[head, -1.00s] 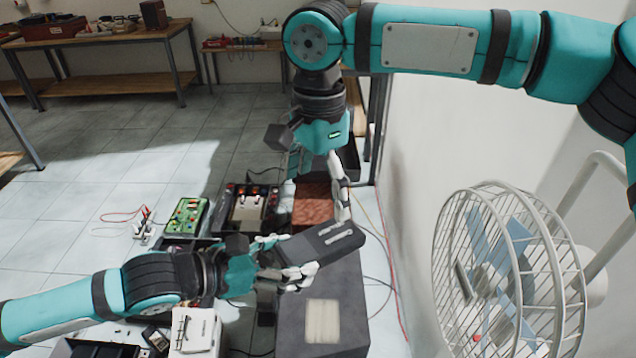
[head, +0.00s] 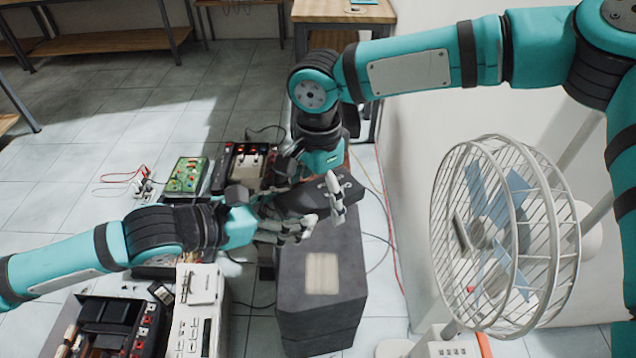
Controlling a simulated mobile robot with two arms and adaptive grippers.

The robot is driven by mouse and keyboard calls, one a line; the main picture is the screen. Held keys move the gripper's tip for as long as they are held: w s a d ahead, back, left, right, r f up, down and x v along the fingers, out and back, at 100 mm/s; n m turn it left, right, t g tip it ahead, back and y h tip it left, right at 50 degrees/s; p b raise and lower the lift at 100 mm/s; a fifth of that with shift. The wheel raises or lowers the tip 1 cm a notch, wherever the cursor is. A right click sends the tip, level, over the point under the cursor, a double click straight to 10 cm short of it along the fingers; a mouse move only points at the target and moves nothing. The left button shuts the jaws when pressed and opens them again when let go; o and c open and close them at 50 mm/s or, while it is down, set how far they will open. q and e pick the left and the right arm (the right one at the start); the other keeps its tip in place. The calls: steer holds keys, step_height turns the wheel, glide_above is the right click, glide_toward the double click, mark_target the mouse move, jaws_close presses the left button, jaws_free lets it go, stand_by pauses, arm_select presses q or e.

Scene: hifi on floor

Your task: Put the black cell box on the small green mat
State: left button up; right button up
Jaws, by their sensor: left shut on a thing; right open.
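The black cell box (head: 290,201) is a dark, flat block with light terminals on its right end. My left gripper (head: 288,222) is shut on it and holds it above a tall dark grey case. My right gripper (head: 314,186) is open, reaching down from above, with its fingers around the box's right end. Whether they touch the box I cannot tell. My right gripper hides part of the box. I cannot make out a small green mat for certain.
The dark grey case (head: 345,275) has a pale patch on top. A green circuit board (head: 187,174) and a white device (head: 207,325) lie on the left. A caged fan (head: 510,235) stands at right. Cables run along the wall. Tiled floor is free at far left.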

arm_select(q)
steer(key=shift+r, duration=0.1)
steer(key=shift+s, duration=0.1)
arm_select(e)
steer(key=c, duration=1.6)
arm_select(q)
steer(key=o, duration=1.3)
steer(key=shift+d, duration=0.1)
steer(key=shift+c, duration=0.2)
arm_select(e)
steer(key=shift+o, duration=0.2)
steer(key=shift+r, duration=0.1)
arm_select(q)
steer(key=o, duration=0.4)
steer(key=shift+c, duration=0.2)
